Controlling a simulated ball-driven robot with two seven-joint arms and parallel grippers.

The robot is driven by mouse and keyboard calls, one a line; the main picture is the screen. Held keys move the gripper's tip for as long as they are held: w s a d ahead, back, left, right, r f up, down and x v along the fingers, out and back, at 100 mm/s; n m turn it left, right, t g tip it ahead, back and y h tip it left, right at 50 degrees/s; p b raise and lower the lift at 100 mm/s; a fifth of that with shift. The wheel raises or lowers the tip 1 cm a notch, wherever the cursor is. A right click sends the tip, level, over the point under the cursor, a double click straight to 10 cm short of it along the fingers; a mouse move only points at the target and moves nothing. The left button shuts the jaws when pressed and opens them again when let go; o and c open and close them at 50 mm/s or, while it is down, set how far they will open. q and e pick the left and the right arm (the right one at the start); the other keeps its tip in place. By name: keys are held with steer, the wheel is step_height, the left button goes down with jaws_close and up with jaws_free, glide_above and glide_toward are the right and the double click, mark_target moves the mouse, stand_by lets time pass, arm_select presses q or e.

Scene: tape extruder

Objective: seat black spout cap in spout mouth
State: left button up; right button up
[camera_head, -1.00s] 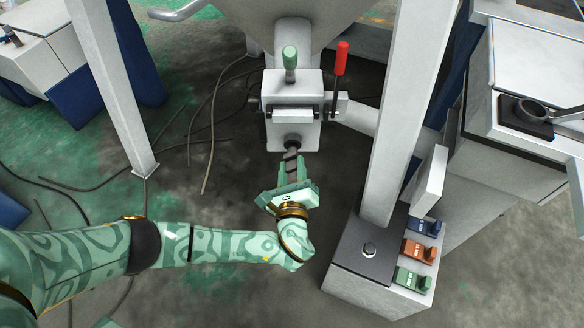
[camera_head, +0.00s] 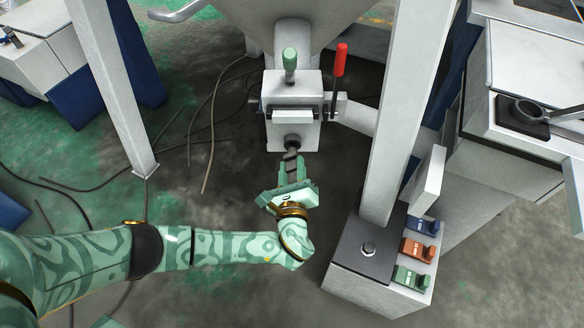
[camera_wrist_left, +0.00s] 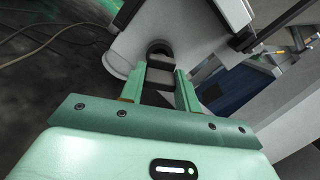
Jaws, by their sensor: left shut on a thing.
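The spout mouth (camera_head: 292,142) is a dark round opening low on the front of the pale box under the hopper. My left gripper (camera_head: 291,161) is just in front of it, its fingers pointing at it. It is shut on the black spout cap (camera_head: 291,153), which shows as a small dark piece between the fingertips. In the left wrist view the cap (camera_wrist_left: 160,75) is between the two green fingers (camera_wrist_left: 161,84), close to the dark-rimmed mouth (camera_wrist_left: 158,46). I cannot tell whether the cap touches the mouth. My right gripper is out of view.
A green knob (camera_head: 290,60) and a red-handled lever (camera_head: 340,60) rise from the pale spout box (camera_head: 305,88). A pale post (camera_head: 400,120) stands to the right, on a base with coloured switches (camera_head: 418,252). Cables (camera_head: 75,190) lie on the floor at left.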

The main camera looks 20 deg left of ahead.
arm_select(q)
steer(key=shift+x, duration=1.5)
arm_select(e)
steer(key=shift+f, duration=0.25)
arm_select(q)
steer(key=o, duration=1)
steer(key=shift+o, duration=0.2)
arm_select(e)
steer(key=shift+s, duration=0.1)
arm_select(q)
steer(key=p+v, duration=0.5)
steer(key=v, duration=1.1)
steer(key=shift+s, duration=0.15)
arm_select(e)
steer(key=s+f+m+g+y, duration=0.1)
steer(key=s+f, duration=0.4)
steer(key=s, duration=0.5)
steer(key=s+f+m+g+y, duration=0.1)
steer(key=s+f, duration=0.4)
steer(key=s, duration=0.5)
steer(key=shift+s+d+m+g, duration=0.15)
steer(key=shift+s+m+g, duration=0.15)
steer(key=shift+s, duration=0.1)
